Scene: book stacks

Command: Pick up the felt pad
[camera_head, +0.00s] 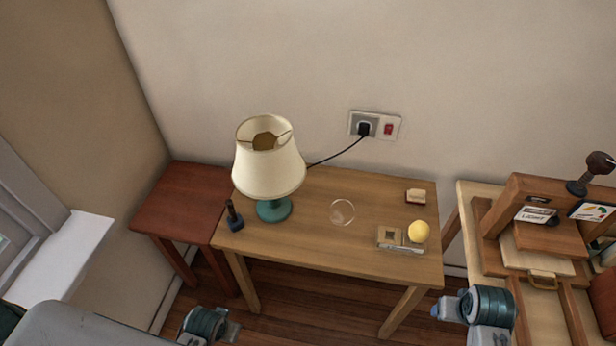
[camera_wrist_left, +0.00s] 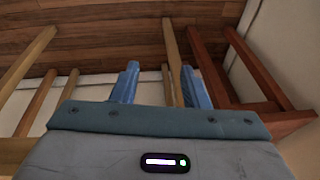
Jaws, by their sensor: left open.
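I cannot pick out a felt pad for certain. A small brown-and-white block (camera_head: 415,196) lies at the back right of the wooden table (camera_head: 320,255) and may be it, but it is too small to tell. My left gripper (camera_wrist_left: 160,68) is open and empty in the left wrist view. Its two blue fingers stand apart, with table legs and floor beyond. In the head view my left arm shows at the bottom, in front of and below the table. My right gripper (camera_head: 445,308) is at the lower right, off the table's front right corner; its jaws are unclear.
The table holds a lamp (camera_head: 268,172), a dark-handled tool (camera_head: 234,215), a clear glass disc (camera_head: 342,212), a small flat box (camera_head: 390,238) and a yellow ball (camera_head: 418,231). A lower red-brown table (camera_head: 180,200) adjoins left. A bench with a wooden press (camera_head: 540,235) stands right.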

